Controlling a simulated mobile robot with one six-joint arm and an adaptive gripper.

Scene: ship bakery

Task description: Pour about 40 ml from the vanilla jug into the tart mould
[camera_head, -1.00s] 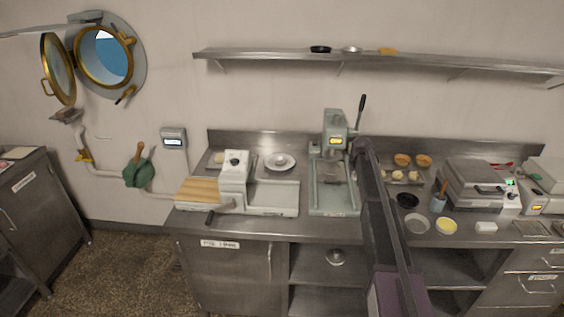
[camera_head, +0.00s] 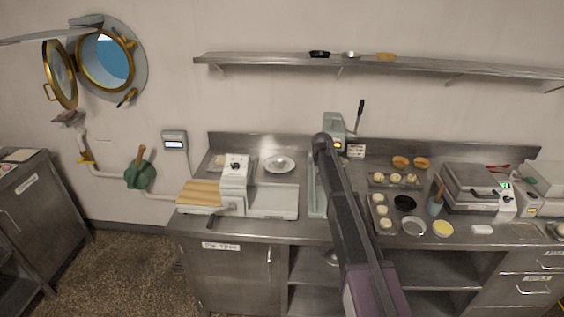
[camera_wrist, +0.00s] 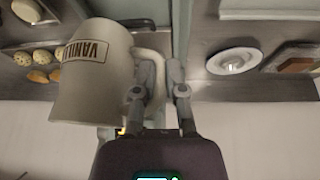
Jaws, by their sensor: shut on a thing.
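In the wrist view my gripper (camera_wrist: 163,85) is shut on the handle of a pale jug (camera_wrist: 92,75) marked VANILLA. The jug hangs beside the fingers, and its contents are not visible. In the head view my arm hides the fingers, and I cannot make out the jug clearly. A shallow grey round dish (camera_head: 413,226) on the right counter may be the tart mould. A dark round dish (camera_head: 405,203) stands just behind it. I cannot tell for sure which is the mould. The jug is apart from both dishes.
A tray of pale balls (camera_head: 371,222) stands left of the dishes, and a yellow-filled bowl (camera_head: 443,229) to their right. A green press (camera_head: 334,126) is behind my arm. A white plate (camera_head: 279,164) and scale (camera_head: 272,202) are left.

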